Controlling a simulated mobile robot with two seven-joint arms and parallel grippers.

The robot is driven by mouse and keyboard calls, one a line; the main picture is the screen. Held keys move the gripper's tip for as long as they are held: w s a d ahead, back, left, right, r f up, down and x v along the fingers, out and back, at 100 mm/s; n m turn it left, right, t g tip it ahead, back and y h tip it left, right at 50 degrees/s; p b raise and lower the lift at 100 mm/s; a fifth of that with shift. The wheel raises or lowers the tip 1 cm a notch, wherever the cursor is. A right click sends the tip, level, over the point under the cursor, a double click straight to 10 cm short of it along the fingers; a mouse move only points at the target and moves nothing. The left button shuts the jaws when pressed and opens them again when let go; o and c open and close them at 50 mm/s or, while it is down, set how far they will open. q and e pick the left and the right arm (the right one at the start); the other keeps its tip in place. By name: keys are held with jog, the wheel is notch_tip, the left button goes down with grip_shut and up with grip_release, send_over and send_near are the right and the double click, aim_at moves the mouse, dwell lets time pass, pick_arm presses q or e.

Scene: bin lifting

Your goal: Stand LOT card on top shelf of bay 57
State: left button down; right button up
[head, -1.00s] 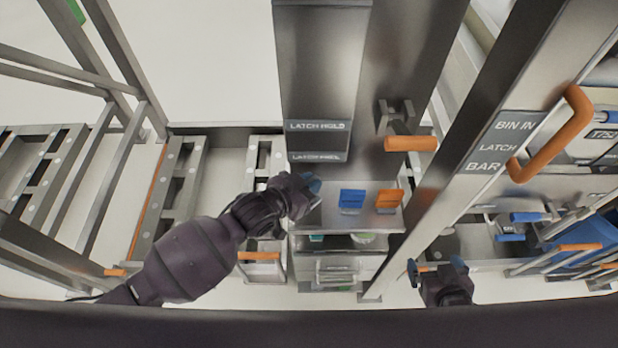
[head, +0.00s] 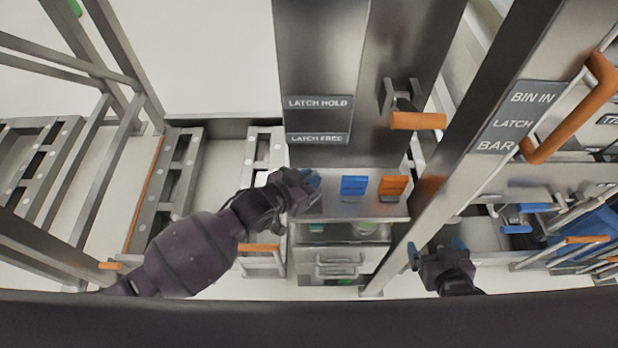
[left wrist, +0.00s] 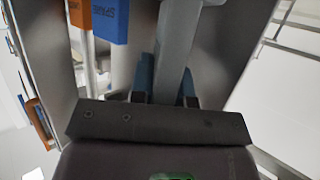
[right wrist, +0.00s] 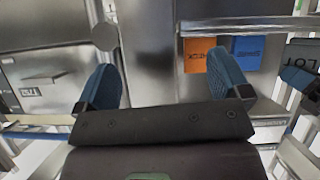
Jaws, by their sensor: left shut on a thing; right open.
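The grey LOT card (right wrist: 300,60) shows in the right wrist view at the right edge, beside a blue fingertip of my left gripper. My left gripper (head: 311,182) is shut on it; in the left wrist view a grey piece (left wrist: 176,62) stands between the two fingers. In the head view the card is mostly hidden by the hand. The hand is over the left end of a metal shelf (head: 345,209), left of a blue card (head: 354,186) and an orange card (head: 393,187). My right gripper (head: 438,246) is open and empty, lower right of the shelf.
An orange handle (head: 418,121) juts from the panel above the shelf. A post with a "BIN IN" sign (head: 520,115) and orange handle (head: 570,110) stands at the right. Drawers (head: 338,262) lie below the shelf. A rack frame (head: 122,110) stands at the left.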

pick_arm(q)
jog(key=shift+f, duration=0.45)
jog(key=shift+f, duration=0.15)
jog(key=c, duration=1)
grip_release()
jog(key=shift+s+a, duration=0.1)
jog(key=v, duration=1)
jog(key=shift+s+a+r, duration=0.1)
jog(key=shift+a+r, duration=0.05)
jog(key=shift+r, duration=0.05)
